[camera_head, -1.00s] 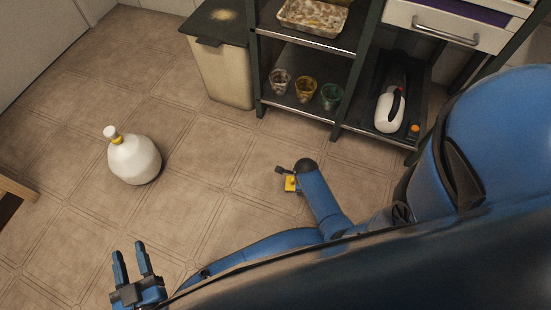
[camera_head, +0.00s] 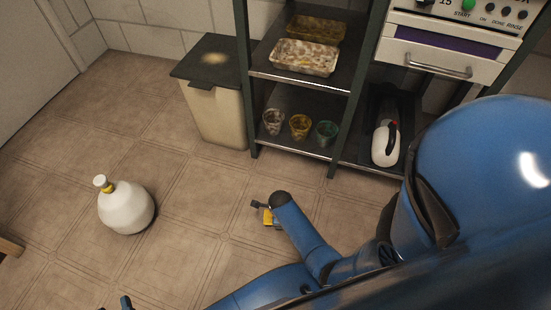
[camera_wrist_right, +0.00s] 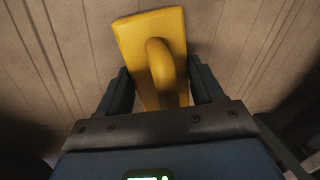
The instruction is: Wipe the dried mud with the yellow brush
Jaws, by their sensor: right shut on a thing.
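The dried mud (camera_head: 216,58) is a pale tan patch on the dark lid of the beige bin (camera_head: 218,115), at the upper middle of the head view. My right gripper (camera_head: 261,208) is shut on the yellow brush (camera_head: 268,217), low over the floor in front of the shelf and well apart from the bin. In the right wrist view the brush (camera_wrist_right: 138,32) shows its yellow block and curved handle between the fingers; its underside is hidden. My left gripper (camera_head: 115,304) shows only its fingertips at the bottom edge, spread apart.
A dark shelf rack (camera_head: 300,81) stands right of the bin, with trays and several small pots. A white bottle (camera_head: 385,145) stands lower right in it. A white jug (camera_head: 126,208) stands on the floor at left.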

